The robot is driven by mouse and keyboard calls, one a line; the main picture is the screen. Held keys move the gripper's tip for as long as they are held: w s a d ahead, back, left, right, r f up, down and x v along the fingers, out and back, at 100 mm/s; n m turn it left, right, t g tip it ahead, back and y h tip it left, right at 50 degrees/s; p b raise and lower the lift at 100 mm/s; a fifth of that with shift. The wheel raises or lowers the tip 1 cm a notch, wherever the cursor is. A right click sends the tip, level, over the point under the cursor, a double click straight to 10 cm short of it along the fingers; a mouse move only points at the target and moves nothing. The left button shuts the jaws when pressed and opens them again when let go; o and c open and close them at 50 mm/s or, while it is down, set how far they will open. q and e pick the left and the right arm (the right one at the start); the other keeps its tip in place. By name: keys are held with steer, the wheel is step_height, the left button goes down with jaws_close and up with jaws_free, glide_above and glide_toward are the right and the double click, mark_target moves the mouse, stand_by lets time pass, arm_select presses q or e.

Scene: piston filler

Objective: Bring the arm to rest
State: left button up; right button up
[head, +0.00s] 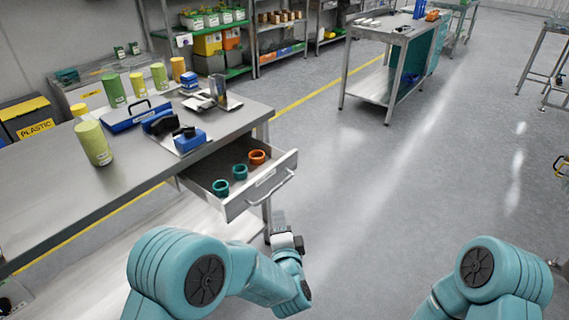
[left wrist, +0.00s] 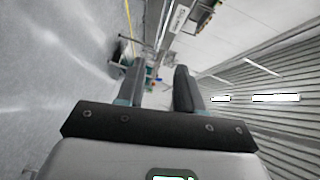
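My left arm, teal, comes up at the bottom of the head view. Its gripper (head: 287,241) is small and dark there, low in front of the open drawer and apart from it. In the left wrist view the two dark fingers of this gripper (left wrist: 160,88) stand apart with nothing between them; the aisle shows through the gap. My right arm is folded at the lower right of the head view, and its gripper is out of the picture.
A steel workbench (head: 45,190) stands at the left with green canisters and blue devices on it. Its drawer (head: 262,197) is pulled out, holding two teal rings (head: 220,187) and one orange ring (head: 257,157). Another bench (head: 376,88) stands further back.

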arm_select(q)
steer(key=a+f+n+g+y+p, duration=0.15)
steer(key=a+p, duration=0.35)
steer(key=a, duration=0.7)
steer(key=s+a+f+n+g+h+p, duration=0.1)
steer(key=s+a+f+n+g+p, duration=0.15)
steer(key=s+a+f+g, duration=0.4)
steer(key=s+d+f+n+g+h, duration=0.2)
steer(key=s+n, duration=0.2)
steer(key=s, duration=0.4)
steer(key=s+d+f+n+g+h+p, duration=0.1)
steer(key=s+d+f+n+g+h, duration=0.1)
steer(key=s, duration=0.7)
steer(key=s+d+f+n+g+h, duration=0.2)
steer(key=s+d+n+g, duration=0.1)
steer(key=s+n, duration=0.4)
steer(key=shift+s+d+f+g, duration=0.15)
steer(key=shift+s+d+g, duration=0.25)
steer(key=shift+s+d, duration=0.3)
